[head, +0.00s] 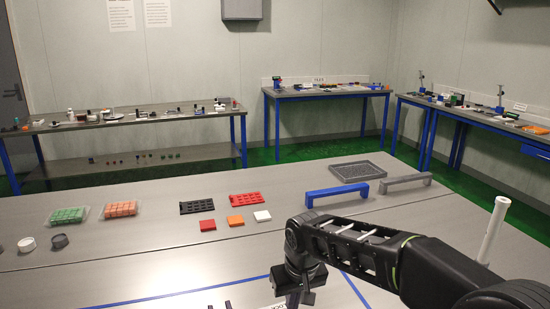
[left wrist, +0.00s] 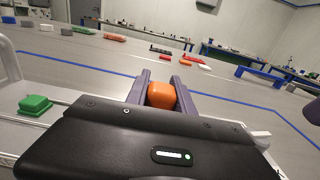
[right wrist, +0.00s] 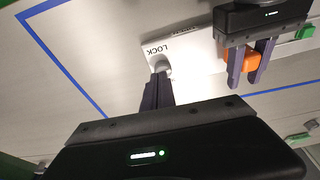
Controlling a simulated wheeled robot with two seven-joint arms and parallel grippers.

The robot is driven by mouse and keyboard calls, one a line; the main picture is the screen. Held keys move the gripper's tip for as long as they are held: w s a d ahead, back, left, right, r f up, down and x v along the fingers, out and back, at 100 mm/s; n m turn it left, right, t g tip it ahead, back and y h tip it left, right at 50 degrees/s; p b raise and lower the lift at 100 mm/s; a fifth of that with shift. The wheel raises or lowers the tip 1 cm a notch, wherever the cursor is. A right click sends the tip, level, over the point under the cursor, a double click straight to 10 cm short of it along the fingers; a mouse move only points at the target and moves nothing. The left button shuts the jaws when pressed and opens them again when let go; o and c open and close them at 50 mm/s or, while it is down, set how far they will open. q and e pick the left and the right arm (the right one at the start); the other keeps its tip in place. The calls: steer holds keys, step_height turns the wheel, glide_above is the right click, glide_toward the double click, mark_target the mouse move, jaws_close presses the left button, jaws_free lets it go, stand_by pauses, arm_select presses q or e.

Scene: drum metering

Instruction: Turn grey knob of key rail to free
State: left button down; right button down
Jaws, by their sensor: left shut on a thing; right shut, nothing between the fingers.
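The white key rail (right wrist: 185,45) carries the word LOCK and a second word I cannot read. The grey knob (right wrist: 161,68) sits beside LOCK, partly hidden by my right gripper (right wrist: 157,78). That gripper is shut with nothing between its fingers, its tips at the knob; I cannot tell if they touch it. My left gripper (left wrist: 161,80) is shut on an orange block (left wrist: 162,96); this block also shows in the right wrist view (right wrist: 236,55). In the head view, my right gripper (head: 292,299) hides most of the rail, and dark tips at the bottom edge look like my left gripper (head: 221,305).
A green block (left wrist: 35,104) lies left of my left gripper. Blue lines (head: 180,296) mark the tabletop. Behind stand red, orange and white pieces (head: 235,221), black and red trays, a blue handle (head: 337,194) and a grey handle (head: 405,183). A white post (head: 493,230) rises at right.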

steer(key=shift+s+d+x, duration=0.1)
steer(key=shift+s+x, duration=0.15)
steer(key=shift+x, duration=0.9)
steer(key=shift+s+d+x, duration=0.1)
steer(key=shift+s+x, duration=0.15)
steer(key=shift+x, duration=0.85)
steer(key=shift+s+d+x, duration=0.1)
steer(key=shift+s+x, duration=0.15)
steer(key=shift+x, duration=0.9)
steer(key=shift+f, duration=0.2)
steer(key=shift+w+a, duration=0.15)
steer(key=shift+a+r, duration=0.1)
steer(key=shift+a, duration=0.2)
steer(key=shift+s+d, duration=0.1)
steer(key=shift+s, duration=0.35)
steer(key=shift+r, duration=0.1)
